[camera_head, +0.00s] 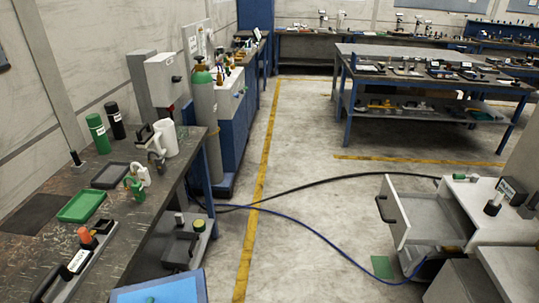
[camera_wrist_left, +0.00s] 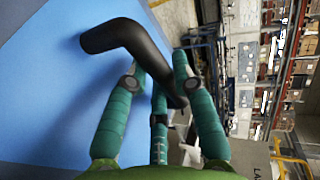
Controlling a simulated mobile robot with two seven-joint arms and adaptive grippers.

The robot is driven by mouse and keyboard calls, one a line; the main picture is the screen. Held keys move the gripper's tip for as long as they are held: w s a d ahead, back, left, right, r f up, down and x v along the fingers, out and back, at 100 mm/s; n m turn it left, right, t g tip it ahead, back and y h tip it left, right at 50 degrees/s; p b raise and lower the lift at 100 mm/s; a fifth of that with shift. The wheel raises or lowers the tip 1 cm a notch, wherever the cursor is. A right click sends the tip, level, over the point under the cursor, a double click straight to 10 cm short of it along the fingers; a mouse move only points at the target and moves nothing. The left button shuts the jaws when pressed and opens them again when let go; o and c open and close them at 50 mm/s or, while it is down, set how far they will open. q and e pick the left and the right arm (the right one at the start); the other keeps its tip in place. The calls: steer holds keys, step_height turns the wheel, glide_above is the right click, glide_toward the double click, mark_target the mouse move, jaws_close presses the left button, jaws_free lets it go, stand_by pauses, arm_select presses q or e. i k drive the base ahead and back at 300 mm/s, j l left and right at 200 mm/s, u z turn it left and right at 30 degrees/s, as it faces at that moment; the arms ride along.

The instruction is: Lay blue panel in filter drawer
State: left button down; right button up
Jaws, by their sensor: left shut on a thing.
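The blue panel (camera_head: 165,289) is at the bottom edge of the head view, partly cut off. In the left wrist view the panel (camera_wrist_left: 50,90) fills the left side, with a bent black handle (camera_wrist_left: 120,36) on its face. My left gripper (camera_wrist_left: 158,78) has teal fingers shut around this handle. The white cabinet at the lower right of the head view has a drawer (camera_head: 393,213) pulled open, with a black handle on its front. I take this for the filter drawer; its grey inside (camera_head: 432,234) is partly visible. My right gripper is not in view.
A dark workbench (camera_head: 150,210) with a green tray (camera_head: 82,206), bottles and tools stands at the left. Black and blue cables (camera_head: 310,235) cross the floor between bench and drawer. A green square (camera_head: 382,266) lies on the floor near the drawer. The middle floor is otherwise open.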

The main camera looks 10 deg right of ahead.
mark_target(421, 218)
steer(key=i+l+z, duration=0.15)
steer(key=z, duration=0.25)
steer(key=i+l+z, duration=0.15)
steer(key=z, duration=0.3)
steer(key=i+l+z, duration=0.2)
steer(key=z, duration=0.2)
steer(key=i+z, duration=0.2)
steer(key=z, duration=0.25)
steer(key=i+z, duration=0.15)
steer(key=i, duration=0.45)
steer(key=i+j+z, duration=0.15)
steer(key=i, duration=0.4)
